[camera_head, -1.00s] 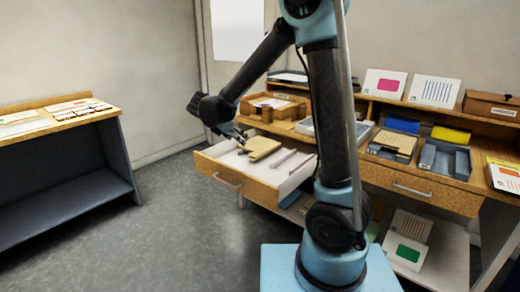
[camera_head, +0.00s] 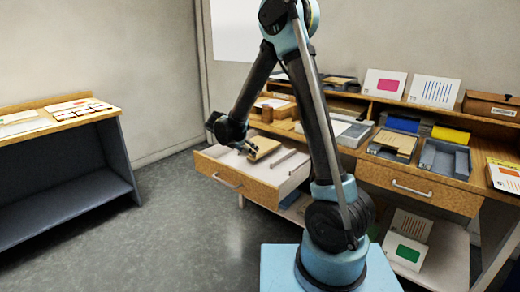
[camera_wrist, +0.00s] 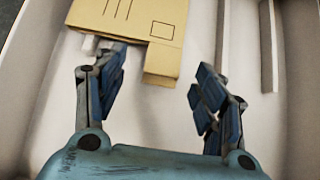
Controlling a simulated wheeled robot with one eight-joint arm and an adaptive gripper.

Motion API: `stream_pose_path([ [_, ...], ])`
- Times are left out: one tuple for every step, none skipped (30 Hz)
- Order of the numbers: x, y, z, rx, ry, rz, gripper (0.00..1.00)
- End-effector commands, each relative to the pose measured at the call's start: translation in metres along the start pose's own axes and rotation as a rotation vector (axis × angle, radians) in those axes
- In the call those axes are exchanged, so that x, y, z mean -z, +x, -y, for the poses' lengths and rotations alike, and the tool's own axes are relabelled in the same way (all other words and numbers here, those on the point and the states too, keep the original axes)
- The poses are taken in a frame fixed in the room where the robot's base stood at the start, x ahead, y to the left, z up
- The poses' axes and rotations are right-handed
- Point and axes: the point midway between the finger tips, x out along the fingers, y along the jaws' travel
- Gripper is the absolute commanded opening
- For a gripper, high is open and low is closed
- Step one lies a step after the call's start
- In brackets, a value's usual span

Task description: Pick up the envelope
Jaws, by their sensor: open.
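The tan envelope (camera_head: 264,147) lies in the open drawer (camera_head: 228,174) of the desk. In the wrist view the envelope (camera_wrist: 133,25) shows at the top, with dark printed lines and a small box; its far part is cut off by the frame. A narrower tan part of it juts toward me, between and just ahead of the fingers. My gripper (camera_wrist: 155,82) is open and empty, low over the white drawer floor. The left fingertip is close to the envelope's near edge; I cannot tell if they touch. In the head view my gripper (camera_head: 250,149) is at the envelope's left side.
Thin dividers (camera_wrist: 268,45) stand in the drawer to the right of the envelope, and the drawer walls rise around it. The desk top above holds trays (camera_head: 443,158), cards and a brown box (camera_head: 491,106). A side table (camera_head: 60,118) stands at the left, with clear floor between.

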Motion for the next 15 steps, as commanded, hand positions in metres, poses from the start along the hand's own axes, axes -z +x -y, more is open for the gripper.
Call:
stream_pose_path([
  [0.0, 0.002, 0.0, 0.0, 0.0, 0.0, 0.64],
  [0.0, 0.003, 0.0, 0.0, 0.0, 0.0, 0.64],
  [0.0, 0.004, 0.001, 0.001, 0.001, 0.0, 0.64],
  [0.0, 0.006, 0.001, 0.001, 0.001, 0.0, 0.64],
  [-0.001, 0.009, 0.001, 0.001, 0.001, 0.0, 0.64],
  [-0.001, 0.013, 0.002, 0.002, 0.001, 0.0, 0.64],
  [-0.001, 0.016, 0.003, 0.002, 0.001, 0.0, 0.64],
  [-0.001, 0.019, 0.004, 0.003, 0.001, 0.0, 0.64],
  [-0.001, 0.025, 0.005, 0.002, 0.001, 0.0, 0.64],
  [-0.001, 0.029, 0.006, 0.002, 0.001, 0.0, 0.64],
  [-0.001, 0.034, 0.007, 0.002, 0.002, 0.0, 0.64],
  [-0.001, 0.039, 0.006, 0.002, 0.002, 0.0, 0.64],
  [-0.001, 0.043, 0.006, 0.002, 0.002, -0.001, 0.64],
  [-0.001, 0.046, 0.006, 0.002, 0.001, -0.001, 0.64],
  [-0.001, 0.05, 0.006, 0.002, 0.001, -0.001, 0.64],
])
